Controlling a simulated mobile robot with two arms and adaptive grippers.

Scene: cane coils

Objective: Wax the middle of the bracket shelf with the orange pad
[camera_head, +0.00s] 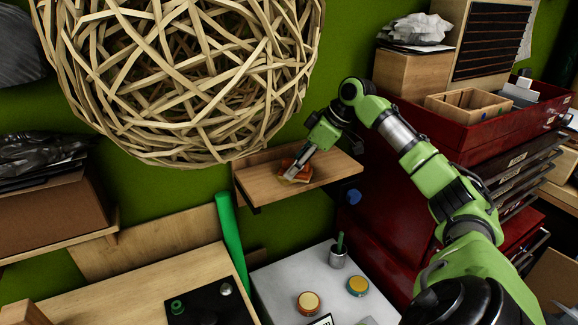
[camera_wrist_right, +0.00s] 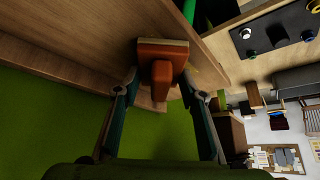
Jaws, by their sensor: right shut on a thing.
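The bracket shelf (camera_head: 338,167) is a light wooden board on the green wall, right of the big woven ball in the head view. My right gripper (camera_head: 295,171) reaches down to the shelf's middle and is shut on the orange pad (camera_head: 304,176). In the right wrist view the pad (camera_wrist_right: 162,53) has a pale edge and an orange grip block, with my fingers (camera_wrist_right: 160,83) on both sides. The pad is at the shelf's board (camera_wrist_right: 75,35); firm contact is hard to tell. My left gripper is out of view.
The large woven cane ball (camera_head: 180,80) hangs close to the shelf's upper left. A red tool cabinet (camera_head: 385,215) stands to the right. Below, a grey top holds two round tins (camera_head: 308,302) and a metal cup (camera_head: 338,257). A green tube (camera_head: 232,240) leans at left.

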